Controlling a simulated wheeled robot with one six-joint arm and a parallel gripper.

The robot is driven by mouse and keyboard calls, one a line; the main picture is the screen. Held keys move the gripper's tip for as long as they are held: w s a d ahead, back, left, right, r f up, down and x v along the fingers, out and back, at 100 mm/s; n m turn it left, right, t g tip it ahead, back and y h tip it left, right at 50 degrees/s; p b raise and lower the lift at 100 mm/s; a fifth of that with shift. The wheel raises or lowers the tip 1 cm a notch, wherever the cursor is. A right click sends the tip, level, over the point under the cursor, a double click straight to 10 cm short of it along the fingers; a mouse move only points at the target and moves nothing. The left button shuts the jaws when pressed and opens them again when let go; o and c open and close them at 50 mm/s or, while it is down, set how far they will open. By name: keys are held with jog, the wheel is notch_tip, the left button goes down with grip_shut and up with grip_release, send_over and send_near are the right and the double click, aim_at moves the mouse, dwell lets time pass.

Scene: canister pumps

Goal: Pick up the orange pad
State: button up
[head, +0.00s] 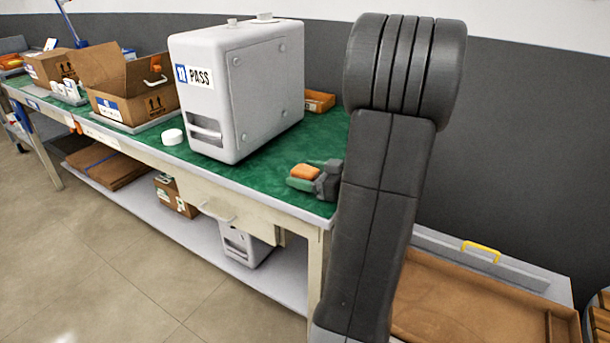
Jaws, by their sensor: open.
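The orange pad (304,172) is a small block with rounded edges near the front right of the green bench top (255,172). My gripper (309,174) reaches in from the right, low over the bench. Its jaws are open, with one finger on the near side of the pad and one on the far side. The pad shows between them. I cannot tell whether the fingers touch it. My arm hides the right end of the bench.
A large white canister (240,95) marked PASS stands left of the pad. A white round lid (172,137), an open carton (128,88) and an orange-brown tray (319,101) are also on the bench. A brown bin (470,305) stands at lower right.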

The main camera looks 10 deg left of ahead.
jog(key=shift+w+a, duration=0.1)
jog(key=shift+a, duration=0.2)
jog(key=c, duration=1.1)
jog(key=shift+o, duration=0.2)
